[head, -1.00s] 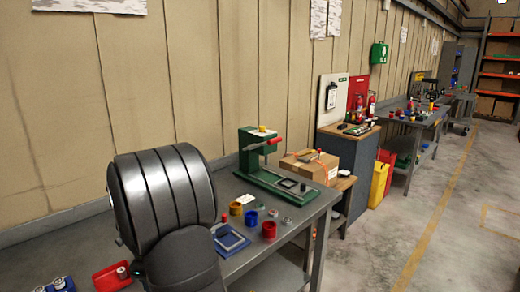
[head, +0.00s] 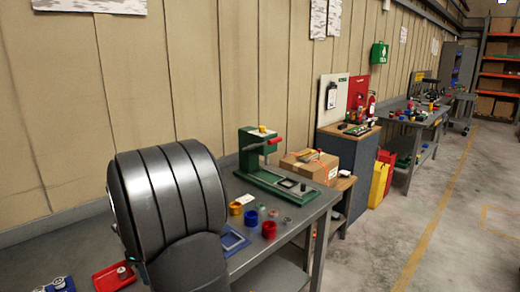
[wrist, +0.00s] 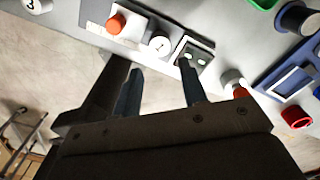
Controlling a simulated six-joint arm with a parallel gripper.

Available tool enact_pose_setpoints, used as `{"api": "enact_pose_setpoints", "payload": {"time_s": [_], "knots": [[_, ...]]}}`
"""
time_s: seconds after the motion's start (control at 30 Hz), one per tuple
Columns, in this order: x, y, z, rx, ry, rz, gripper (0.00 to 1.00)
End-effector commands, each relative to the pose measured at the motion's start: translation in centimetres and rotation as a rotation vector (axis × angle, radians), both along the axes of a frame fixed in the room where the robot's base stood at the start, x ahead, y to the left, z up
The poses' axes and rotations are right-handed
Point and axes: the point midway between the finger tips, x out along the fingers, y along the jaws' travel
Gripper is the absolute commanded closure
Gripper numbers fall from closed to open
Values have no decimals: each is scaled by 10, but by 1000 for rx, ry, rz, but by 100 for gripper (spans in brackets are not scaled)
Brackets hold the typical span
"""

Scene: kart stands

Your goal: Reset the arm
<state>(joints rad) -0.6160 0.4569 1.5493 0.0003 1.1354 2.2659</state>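My gripper (wrist: 160,67) shows in the wrist view with its two dark fingers apart and nothing between them. The fingers point up the picture toward a grey surface, and bare floor shows behind them. In the head view a large grey ribbed part of my arm covers the middle of the near workbench (head: 290,243), and the gripper itself cannot be seen there.
In the wrist view, a panel with an orange knob (wrist: 115,24), a white dial (wrist: 159,45) and a red ring (wrist: 296,117) lie beyond the fingers. In the head view, a green press (head: 254,150), blue cup (head: 251,217), red cup (head: 269,229) and red tray (head: 108,279) stand on the bench.

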Motion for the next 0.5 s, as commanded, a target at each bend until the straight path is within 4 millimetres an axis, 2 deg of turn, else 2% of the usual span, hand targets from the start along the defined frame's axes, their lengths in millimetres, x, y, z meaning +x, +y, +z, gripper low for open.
{"api": "enact_pose_setpoints", "payload": {"time_s": [0.03, 0.37, 0.4, 0.5], "knots": [[-1, 0, -12, -3, 3, 0, 61], [-1, -1, -79, -2, 3, 0, 61], [0, 0, -77, 1, -1, 0, 61], [1, 1, -51, 5, -6, 0, 61]]}}
